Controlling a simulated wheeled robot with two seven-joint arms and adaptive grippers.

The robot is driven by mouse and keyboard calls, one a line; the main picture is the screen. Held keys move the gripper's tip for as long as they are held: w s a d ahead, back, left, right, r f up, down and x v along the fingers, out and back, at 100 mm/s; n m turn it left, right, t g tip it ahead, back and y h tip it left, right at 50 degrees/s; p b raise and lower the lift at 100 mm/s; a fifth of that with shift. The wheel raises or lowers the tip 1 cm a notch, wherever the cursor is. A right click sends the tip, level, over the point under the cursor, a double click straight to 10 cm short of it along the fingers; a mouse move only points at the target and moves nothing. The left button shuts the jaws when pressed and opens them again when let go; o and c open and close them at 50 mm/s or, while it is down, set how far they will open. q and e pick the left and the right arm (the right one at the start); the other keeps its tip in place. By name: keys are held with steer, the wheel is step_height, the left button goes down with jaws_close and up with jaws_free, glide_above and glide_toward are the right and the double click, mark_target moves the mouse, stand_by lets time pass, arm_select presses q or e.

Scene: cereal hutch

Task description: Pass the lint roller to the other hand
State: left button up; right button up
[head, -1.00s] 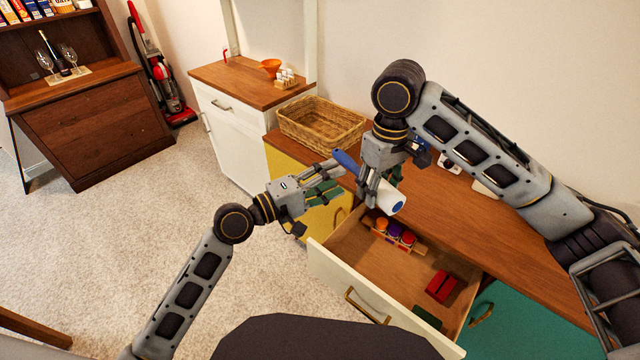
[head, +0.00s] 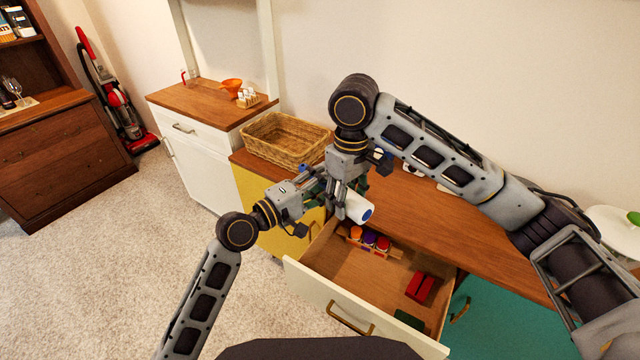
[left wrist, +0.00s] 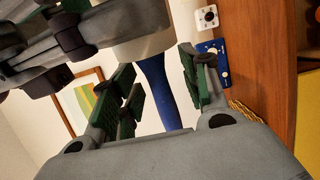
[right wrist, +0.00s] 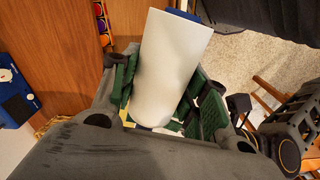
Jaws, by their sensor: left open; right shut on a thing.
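The lint roller (head: 357,208) has a white roll with a blue end cap and a blue handle. My right gripper (head: 343,198) points down over the drawer and is shut on the roller; in the right wrist view the white roll (right wrist: 170,65) lies between its green-padded fingers. My left gripper (head: 318,184) reaches in from the left, close beside the right one. In the left wrist view its open fingers stand on either side of the blue handle (left wrist: 157,92), with gaps showing. In the head view the handle is mostly hidden behind the grippers.
Below is an open drawer (head: 325,268) with several coloured jars (head: 370,241) and a red object (head: 420,287). A wicker basket (head: 285,140) stands on the wooden counter (head: 420,215) behind the grippers. A white cabinet (head: 200,155) with an orange funnel (head: 231,86) is further left.

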arm_select(q)
steer(key=shift+c, duration=0.4)
jaws_close()
arm_select(e)
steer(key=o, duration=1.2)
steer(key=shift+c, duration=0.2)
steer(key=shift+r, duration=0.15)
steer(key=shift+r, duration=5.85)
steer(key=shift+w, duration=0.1)
